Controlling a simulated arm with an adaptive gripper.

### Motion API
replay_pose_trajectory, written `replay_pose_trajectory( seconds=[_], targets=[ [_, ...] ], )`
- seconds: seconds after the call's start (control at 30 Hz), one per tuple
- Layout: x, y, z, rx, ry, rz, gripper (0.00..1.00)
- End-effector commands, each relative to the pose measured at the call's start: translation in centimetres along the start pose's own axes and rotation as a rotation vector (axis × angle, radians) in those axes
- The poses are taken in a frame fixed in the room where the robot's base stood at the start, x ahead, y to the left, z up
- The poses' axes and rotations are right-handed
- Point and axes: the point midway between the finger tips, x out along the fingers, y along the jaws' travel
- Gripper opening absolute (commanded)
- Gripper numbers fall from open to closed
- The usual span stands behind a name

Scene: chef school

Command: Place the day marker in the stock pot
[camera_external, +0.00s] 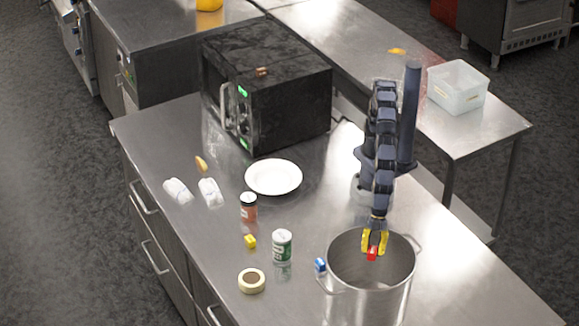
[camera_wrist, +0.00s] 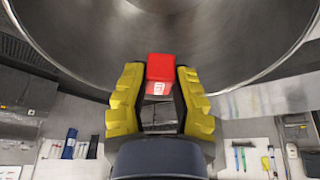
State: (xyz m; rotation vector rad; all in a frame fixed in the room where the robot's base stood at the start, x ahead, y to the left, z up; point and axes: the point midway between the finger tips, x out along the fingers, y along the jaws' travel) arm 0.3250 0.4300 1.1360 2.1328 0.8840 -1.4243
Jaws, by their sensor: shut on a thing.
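A small red block with a white printed face (camera_wrist: 159,70), which looks like the day marker, is pinched between the yellow fingers of my gripper (camera_wrist: 160,95). In the external view the red marker (camera_external: 372,254) hangs below my gripper (camera_external: 374,243), over the mouth of the stock pot. The large steel stock pot (camera_external: 352,300) stands on the counter at the lower right. Its rim and inner wall (camera_wrist: 230,40) also fill the upper part of the wrist view. The marker is held at about rim level; its exact height cannot be told.
A blue-and-white block (camera_external: 320,265) lies beside the pot. A green can (camera_external: 282,245), a tape roll (camera_external: 251,281), a yellow block (camera_external: 250,241), a spice jar (camera_external: 248,206) and a white plate (camera_external: 273,177) stand left of it. A black microwave (camera_external: 265,95) is behind.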

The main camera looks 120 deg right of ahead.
Motion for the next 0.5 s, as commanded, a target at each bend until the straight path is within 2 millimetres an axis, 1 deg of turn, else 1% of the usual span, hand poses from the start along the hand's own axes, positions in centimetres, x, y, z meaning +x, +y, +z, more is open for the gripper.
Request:
replay_pose_trajectory(
  seconds=[0.1, 0.2, 0.5],
  targets=[
    [0.9, 0.0, 0.4, -0.001, -0.002, 0.001, 0.0],
    [1.4, 0.0, 0.6, -0.001, 0.0, 0.0, 0.0],
    [1.9, 0.0, 0.7, 0.0, 0.002, -0.001, 0.0]
  ],
)
